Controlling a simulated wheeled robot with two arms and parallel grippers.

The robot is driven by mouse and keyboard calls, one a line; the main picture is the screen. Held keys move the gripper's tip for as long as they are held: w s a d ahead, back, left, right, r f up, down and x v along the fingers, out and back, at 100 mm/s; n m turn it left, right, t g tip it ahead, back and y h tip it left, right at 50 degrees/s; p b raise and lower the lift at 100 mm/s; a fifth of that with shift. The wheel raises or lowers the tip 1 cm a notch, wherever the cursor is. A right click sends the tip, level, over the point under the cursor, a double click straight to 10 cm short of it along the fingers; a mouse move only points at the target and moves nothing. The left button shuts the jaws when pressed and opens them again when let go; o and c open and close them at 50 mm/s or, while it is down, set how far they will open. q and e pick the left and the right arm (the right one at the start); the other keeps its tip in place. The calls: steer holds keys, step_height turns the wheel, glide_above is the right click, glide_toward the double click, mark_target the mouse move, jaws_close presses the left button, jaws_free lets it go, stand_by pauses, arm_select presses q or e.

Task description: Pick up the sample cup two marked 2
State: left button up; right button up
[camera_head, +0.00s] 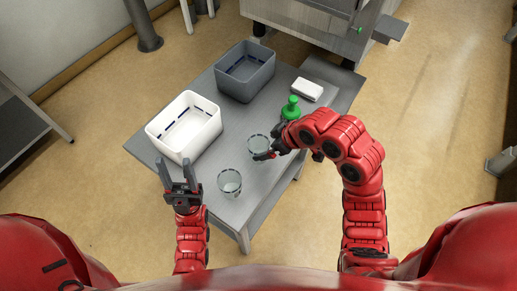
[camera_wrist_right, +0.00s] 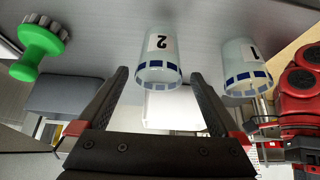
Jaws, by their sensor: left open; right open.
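The clear sample cup marked 2 (camera_wrist_right: 157,58) has a band of blue squares and appears upside down in the right wrist view. It also shows on the grey table in the head view (camera_head: 257,143). My right gripper (camera_head: 264,155) is open right by it, with the cup between or just beyond the fingertips in the wrist view; contact cannot be told. A similar cup marked 1 (camera_wrist_right: 246,68) stands beside it, and in the head view it is nearer to me (camera_head: 230,183). My left gripper (camera_head: 178,174) is open and empty at the table's left front edge.
A green knobbed object (camera_head: 291,108) stands just behind my right gripper. A white bin (camera_head: 184,143) and a grey bin (camera_head: 245,88) stand on the left and back of the table (camera_head: 215,172). A small white block (camera_head: 308,90) lies at the back right.

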mark_target(264, 147)
steer(key=x, duration=0.3)
steer(key=shift+w+a+f, duration=0.1)
steer(key=shift+f, duration=0.1)
steer(key=shift+w+a+f+p, duration=0.15)
steer(key=shift+a+f+p, duration=0.2)
steer(key=shift+p, duration=0.25)
steer(key=p+x, duration=0.1)
steer(key=x, duration=0.2)
steer(key=shift+w+a, duration=0.15)
steer(key=shift+w, duration=0.05)
steer(key=shift+w+a+f, duration=0.1)
steer(key=shift+w+f, duration=0.05)
steer(key=shift+f, duration=0.25)
steer(key=c, duration=1.1)
steer(key=shift+c, duration=0.2)
